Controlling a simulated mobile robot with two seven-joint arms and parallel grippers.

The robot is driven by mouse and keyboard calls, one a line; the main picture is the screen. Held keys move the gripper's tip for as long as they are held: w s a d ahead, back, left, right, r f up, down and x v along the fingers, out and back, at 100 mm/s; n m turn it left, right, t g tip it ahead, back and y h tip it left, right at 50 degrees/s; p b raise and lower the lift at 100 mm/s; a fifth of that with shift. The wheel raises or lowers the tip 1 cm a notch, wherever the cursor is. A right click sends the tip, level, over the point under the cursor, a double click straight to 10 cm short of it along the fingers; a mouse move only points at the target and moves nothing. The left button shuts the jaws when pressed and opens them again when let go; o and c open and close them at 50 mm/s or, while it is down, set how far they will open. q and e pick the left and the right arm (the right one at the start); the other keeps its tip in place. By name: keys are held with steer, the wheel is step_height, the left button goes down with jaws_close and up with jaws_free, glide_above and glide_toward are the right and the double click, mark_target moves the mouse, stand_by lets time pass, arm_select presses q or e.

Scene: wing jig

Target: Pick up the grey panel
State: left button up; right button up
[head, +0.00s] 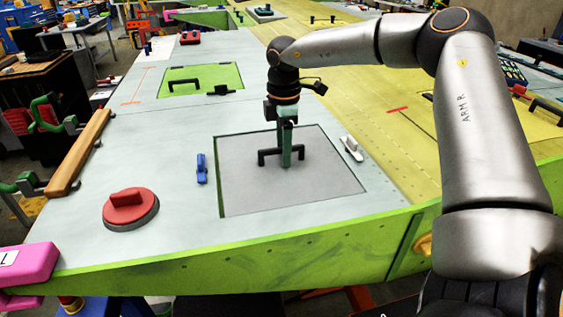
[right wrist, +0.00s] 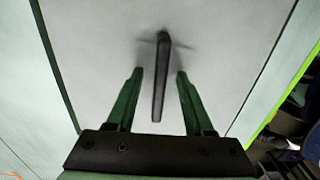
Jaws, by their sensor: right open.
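The grey panel (head: 325,180) lies in a rectangular opening in the pale wing skin, with a narrow dark gap along its left edge. A black bar handle (head: 267,154) stands on it. My right gripper (head: 286,162) points down over the handle. In the right wrist view, the open green fingers (right wrist: 160,72) stand on either side of the handle (right wrist: 159,95), with a gap on both sides. The panel's bare surface (right wrist: 95,45) fills the middle of that view. My left gripper is not in view.
A red round knob (head: 130,205) is left of the panel. A blue clamp (head: 202,168) and a white clamp (head: 351,148) flank it. A green panel with a handle (head: 185,82) lies farther back. A wooden bar (head: 80,150) lines the left edge.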

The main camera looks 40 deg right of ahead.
jaws_close()
stand_by(0.3)
stand_by(1.1)
